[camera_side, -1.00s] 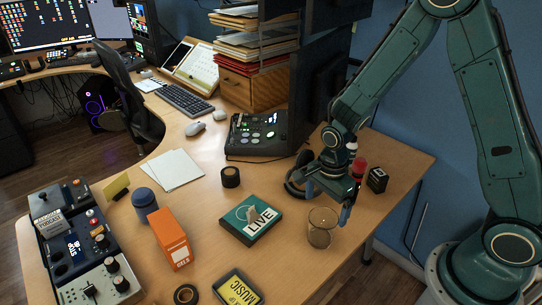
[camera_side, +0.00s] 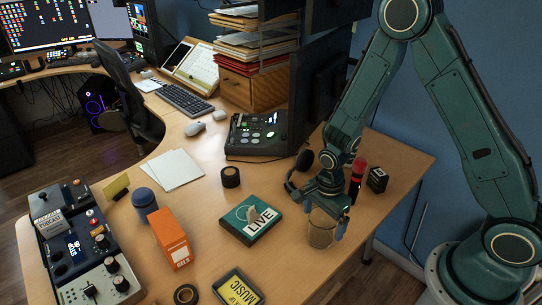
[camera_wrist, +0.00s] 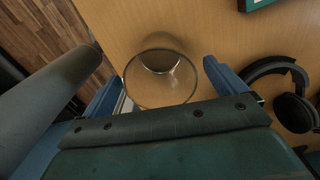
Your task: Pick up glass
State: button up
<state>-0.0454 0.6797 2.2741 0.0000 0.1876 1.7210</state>
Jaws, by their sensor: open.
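A clear, empty glass (camera_side: 320,236) stands upright on the wooden desk near its right front edge. My gripper (camera_side: 325,224) is open, with its blue fingers on either side of the glass's upper part in the side view. In the wrist view the glass (camera_wrist: 160,76) shows between the spread fingers of my gripper (camera_wrist: 160,82), with a gap to the finger at each side. Whether either finger touches it I cannot tell.
Black headphones (camera_side: 298,170), a red-topped bottle (camera_side: 357,172) and a small black box (camera_side: 377,180) stand behind my gripper. The desk edge (camera_side: 385,222) is close on the right.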

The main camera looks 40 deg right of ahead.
jog(key=shift+f, duration=1.9)
jog(key=c, duration=1.2)
jog(key=shift+c, duration=0.2)
jog(key=shift+r, duration=0.1)
notch_tip(320, 180, up, 20)
